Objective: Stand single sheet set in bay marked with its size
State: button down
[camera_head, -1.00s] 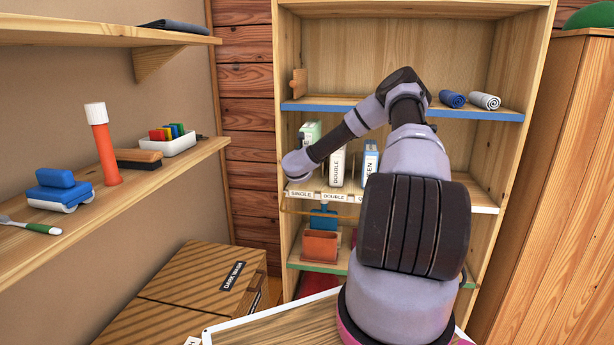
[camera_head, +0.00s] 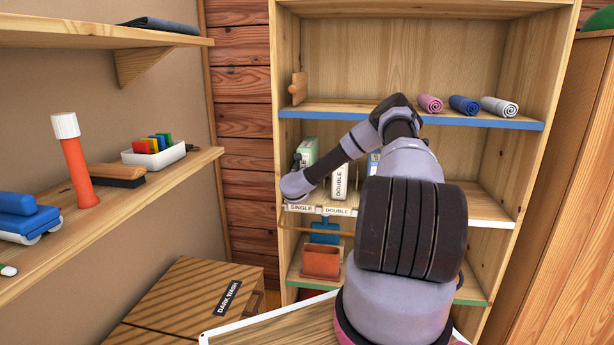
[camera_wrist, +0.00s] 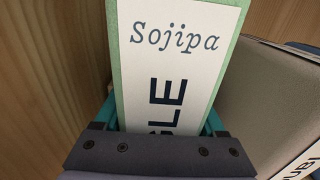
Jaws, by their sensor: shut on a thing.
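The single sheet set (camera_wrist: 170,60) is a green pack with a white label reading "Sojipa" and the letters "GLE" in the wrist view. My gripper (camera_wrist: 160,125) is shut on it, with a finger at each side of the pack. In the head view the green pack (camera_head: 309,146) stands upright above the "SINGLE" label (camera_head: 300,209) on the middle shelf, partly behind my arm. I cannot tell whether it rests on the shelf. To its right, a white pack marked "DOUBLE" (camera_head: 340,182) stands above the "DOUBLE" label (camera_head: 338,212).
A wooden side wall is close on the left in the wrist view, and the double pack (camera_wrist: 275,100) is close on the right. Rolled towels (camera_head: 464,105) lie on the blue-edged shelf above. An orange bin (camera_head: 320,262) stands below. The middle shelf's right end is clear.

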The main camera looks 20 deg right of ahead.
jog(key=shift+f, duration=1.65)
jog(key=shift+f, duration=0.1)
grip_release()
jog(key=shift+f, duration=0.1)
jog(key=shift+s+a, duration=0.25)
jog(key=shift+s, duration=0.05)
jog(key=v, duration=1.1)
jog(key=shift+s+a, duration=0.1)
jog(key=shift+s, duration=0.05)
